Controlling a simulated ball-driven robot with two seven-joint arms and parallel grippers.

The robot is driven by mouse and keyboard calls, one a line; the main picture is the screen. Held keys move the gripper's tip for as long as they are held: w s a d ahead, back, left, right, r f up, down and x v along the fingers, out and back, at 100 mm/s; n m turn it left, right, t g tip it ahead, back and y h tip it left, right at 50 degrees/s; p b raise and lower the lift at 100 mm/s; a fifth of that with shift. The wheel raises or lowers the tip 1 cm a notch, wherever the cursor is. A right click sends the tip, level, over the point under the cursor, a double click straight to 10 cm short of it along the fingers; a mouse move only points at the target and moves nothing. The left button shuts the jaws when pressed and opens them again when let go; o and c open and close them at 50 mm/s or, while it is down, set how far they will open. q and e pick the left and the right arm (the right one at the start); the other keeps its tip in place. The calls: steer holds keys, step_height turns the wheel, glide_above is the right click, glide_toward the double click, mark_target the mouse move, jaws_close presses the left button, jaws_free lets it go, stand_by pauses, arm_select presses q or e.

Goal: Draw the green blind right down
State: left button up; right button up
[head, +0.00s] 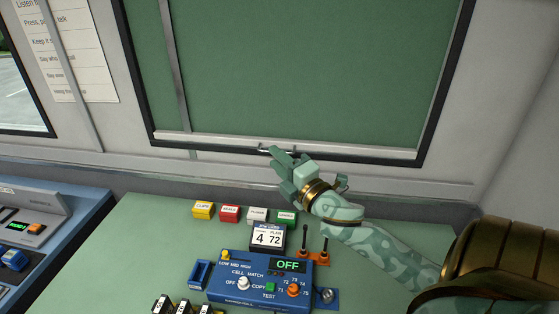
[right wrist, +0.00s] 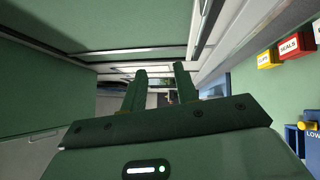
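The green blind (head: 310,70) covers the window in the head view, and its pale bottom bar (head: 220,142) lies along the lower edge of the dark frame. A small dark pull handle (head: 265,150) shows at the middle of the bar. My right gripper (head: 279,154) is at this handle, its fingertips partly covering it. In the right wrist view the two fingers (right wrist: 160,75) stand apart with nothing clearly held between them. Whether they touch the handle I cannot tell. My left gripper is not in view.
Below the window, a green desk (head: 120,240) carries yellow, red, white and green labelled blocks (head: 229,214), a date display (head: 267,237) and a blue control box (head: 260,278). A blue console (head: 40,230) stands at the left. My right forearm passes over the desk's right side.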

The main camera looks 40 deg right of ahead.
steer(key=s+d+f+m+g+h+b, duration=0.1)
steer(key=s+d+f+h+b, duration=0.1)
steer(key=s+d+f, duration=0.5)
steer(key=w, duration=0.6)
steer(key=w+d+y, duration=0.1)
steer(key=w, duration=0.5)
steer(key=w+d+n+t+y+b, duration=0.1)
steer(key=w, duration=0.5)
steer(key=shift+r, duration=0.25)
jaws_close()
step_height(320, 180, down, 6)
steer(key=b, duration=0.3)
steer(key=shift+f+b, duration=0.2)
steer(key=shift+b, duration=0.15)
